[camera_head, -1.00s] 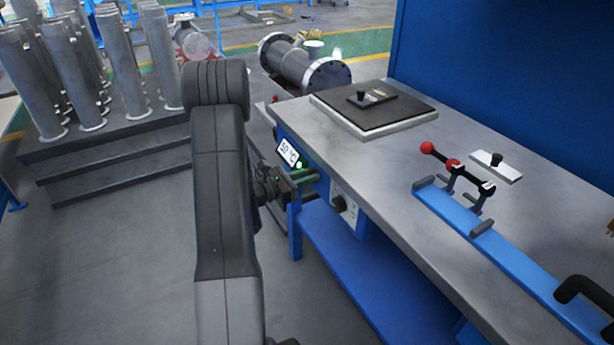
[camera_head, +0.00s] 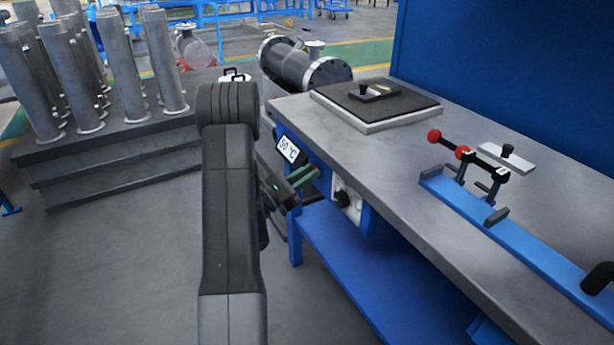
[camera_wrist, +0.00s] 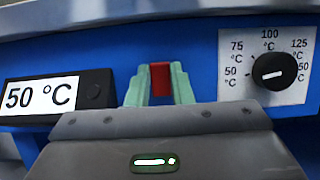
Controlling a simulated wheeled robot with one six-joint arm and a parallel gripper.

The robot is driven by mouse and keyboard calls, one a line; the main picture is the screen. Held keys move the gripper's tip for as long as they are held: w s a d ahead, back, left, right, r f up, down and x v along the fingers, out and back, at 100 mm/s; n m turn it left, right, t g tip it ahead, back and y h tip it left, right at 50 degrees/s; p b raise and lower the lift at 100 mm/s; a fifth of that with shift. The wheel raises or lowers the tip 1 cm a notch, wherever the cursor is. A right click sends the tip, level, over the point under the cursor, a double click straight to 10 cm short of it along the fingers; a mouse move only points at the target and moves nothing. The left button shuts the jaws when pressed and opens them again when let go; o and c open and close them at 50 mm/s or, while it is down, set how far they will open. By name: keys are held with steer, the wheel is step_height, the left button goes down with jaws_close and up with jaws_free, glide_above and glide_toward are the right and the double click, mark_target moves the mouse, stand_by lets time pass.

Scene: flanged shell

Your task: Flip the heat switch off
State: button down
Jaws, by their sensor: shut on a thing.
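The heat switch is a small red block (camera_wrist: 160,85) on the blue front panel under the bench top. In the wrist view it stands between the pale green fingers of my gripper (camera_wrist: 159,73), which are shut on it. Left of the switch, a display (camera_wrist: 42,96) reads 50 °C. Right of it is a black dial (camera_wrist: 274,71) on a white plate marked in °C.
The workbench top (camera_head: 375,160) carries a dark square plate (camera_head: 374,102) and a blue rail (camera_head: 500,235) with a red-knobbed lever (camera_head: 465,153). A lower blue shelf (camera_head: 350,270) lies under the panel. A flanged shell (camera_head: 300,65) stands behind the bench. Grey tubes stand at left.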

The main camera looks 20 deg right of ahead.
steer(key=c, duration=1.3)
jaws_free()
steer(key=shift+a, duration=0.1)
steer(key=p+v, duration=0.1)
steer(key=v, duration=1.2)
steer(key=shift+a+f, duration=0.1)
steer(key=shift+a, duration=0.2)
steer(key=b+x, duration=0.1)
steer(key=x, duration=1.3)
steer(key=shift+a+f, duration=0.1)
